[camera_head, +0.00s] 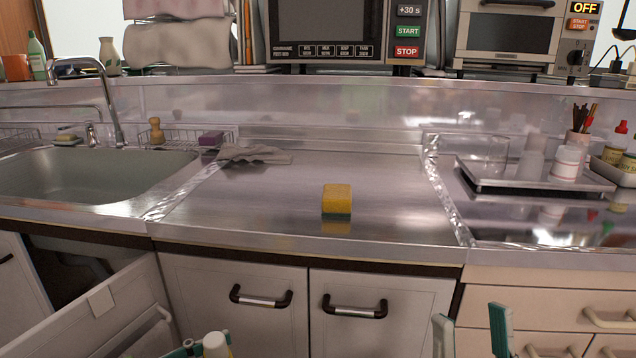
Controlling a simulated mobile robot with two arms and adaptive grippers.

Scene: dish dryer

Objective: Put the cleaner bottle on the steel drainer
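A bottle with a white cap (215,342), which I take for the cleaner bottle, shows at the bottom edge, in front of the cabinet doors. Only its top is in view. Green parts of my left gripper (200,349) sit close around it; the gripper appears shut on it, though most of it is cut off. My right gripper (472,335) is at the bottom right, its fingers apart and empty. The steel drainer (270,200) is the flat metal surface between the sink and the right counter.
A yellow and green sponge (337,199) lies on the drainer, and a grey cloth (252,155) at its back left. The sink (95,175) is left. A tray (530,187) with containers stands right. An open drawer (95,315) juts out at lower left. The drainer's front left is clear.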

